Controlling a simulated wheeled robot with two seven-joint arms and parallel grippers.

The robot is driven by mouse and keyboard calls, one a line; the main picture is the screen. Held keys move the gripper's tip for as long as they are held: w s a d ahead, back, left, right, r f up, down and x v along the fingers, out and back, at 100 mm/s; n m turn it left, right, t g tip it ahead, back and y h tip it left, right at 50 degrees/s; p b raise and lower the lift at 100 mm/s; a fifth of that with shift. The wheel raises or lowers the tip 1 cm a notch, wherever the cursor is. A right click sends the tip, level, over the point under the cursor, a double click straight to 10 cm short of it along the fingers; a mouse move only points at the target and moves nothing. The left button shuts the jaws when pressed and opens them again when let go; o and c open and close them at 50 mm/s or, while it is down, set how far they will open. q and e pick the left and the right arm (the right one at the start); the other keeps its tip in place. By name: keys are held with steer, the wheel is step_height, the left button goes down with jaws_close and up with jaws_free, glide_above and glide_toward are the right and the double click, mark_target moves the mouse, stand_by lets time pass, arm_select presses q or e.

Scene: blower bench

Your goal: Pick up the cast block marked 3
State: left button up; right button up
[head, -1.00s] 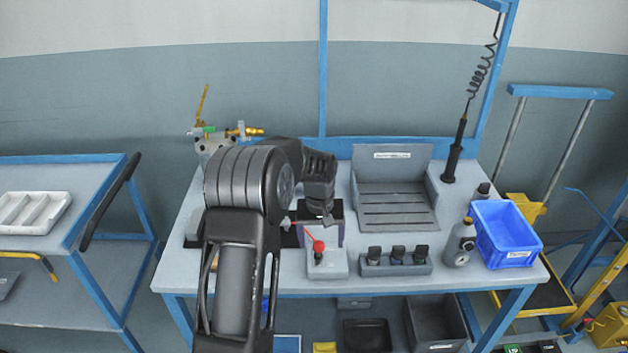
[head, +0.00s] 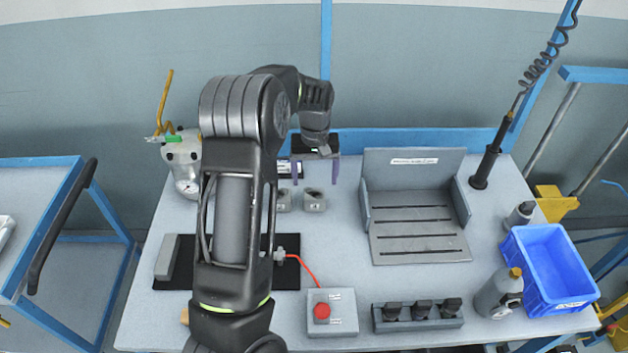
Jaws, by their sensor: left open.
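Two small grey cast blocks, a left one (head: 284,201) and a right one (head: 314,201), stand side by side on the bench, just right of my left arm. Each has a dark spot on top. Their marks are too small to read, so I cannot tell which is 3. My left gripper (head: 320,152) is open, beyond the blocks in the picture, in front of a dark-topped stand with purple legs (head: 336,170). Its fingers are small and partly hidden by the wrist. My left arm may hide more blocks. My right gripper is out of view.
A grey slotted fixture (head: 417,242) stands right of the blocks. A red-button box (head: 331,325), a holder with black parts (head: 418,318), a bottle (head: 497,295) and a blue bin (head: 548,268) line the front and right. A dark mat (head: 285,272) lies under my arm.

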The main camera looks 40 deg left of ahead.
mark_target(315, 194)
arm_select(q)
steer(key=shift+w+a, duration=0.15)
steer(key=shift+f+b, duration=0.9)
steer(key=shift+f, duration=0.4)
step_height(315, 194, down, 5)
steer(key=b, duration=0.3)
steer(key=shift+f, duration=0.15)
jaws_close()
stand_by(0.6)
